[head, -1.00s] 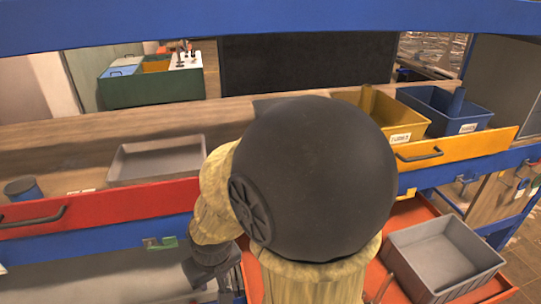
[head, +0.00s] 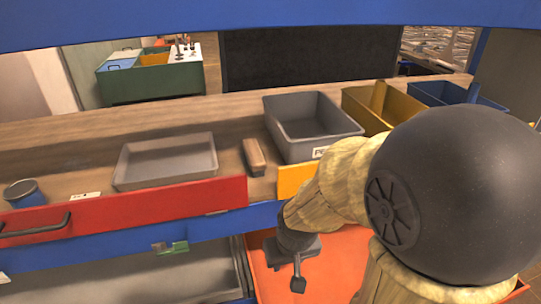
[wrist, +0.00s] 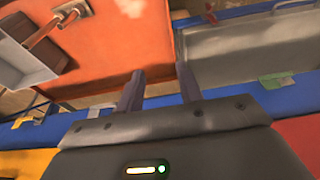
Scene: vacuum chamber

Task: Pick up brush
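A narrow brown block that looks like the brush (head: 254,157) lies on the wooden bench top, between a shallow grey tray and a deep grey bin; its bristles cannot be made out. My gripper (head: 298,272) hangs in front of the bench, below the blue rail and over the orange surface, lower than the block and apart from it. In the wrist view my gripper (wrist: 160,88) has its two dark fingers apart with nothing between them. The brown block is not recognisable in the wrist view.
The grey tray (head: 122,183) and a blue cup (head: 25,195) stand left; the grey bin (head: 350,128), yellow bin (head: 352,98) and blue bin (head: 425,92) stand right. The blue rail (head: 90,255) and red drawer front (head: 130,210) border the bench. A bin (wrist: 12,65) holds brown items.

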